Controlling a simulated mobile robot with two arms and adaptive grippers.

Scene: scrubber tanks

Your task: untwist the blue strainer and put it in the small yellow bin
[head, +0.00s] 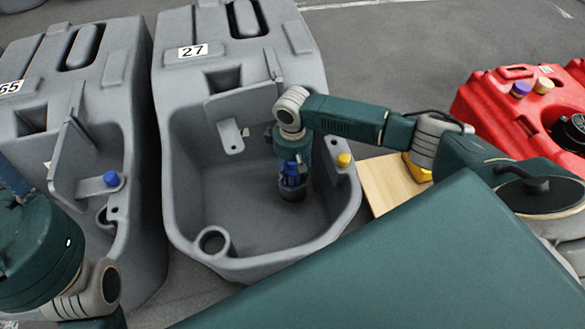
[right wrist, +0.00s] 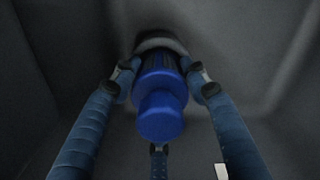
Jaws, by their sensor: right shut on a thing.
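The blue strainer (head: 290,178) stands upright at the bottom of the grey tank numbered 27 (head: 180,185), on a dark round fitting (head: 292,194). My right gripper (head: 293,170) reaches straight down into the tank with its fingers around the strainer. In the right wrist view the strainer (right wrist: 160,117) lies between the dark fingers of my right gripper (right wrist: 160,88), which is shut on it. A yellow thing (head: 416,172), perhaps the small yellow bin, is mostly hidden behind my right arm.
The tank's walls surround my right gripper, with an inner plate behind it and a yellow cap (head: 343,160) on its right rim. Another grey tank (head: 128,145) with a blue cap (head: 111,178) stands left. A wooden board (head: 383,184) and red tank (head: 478,100) are right.

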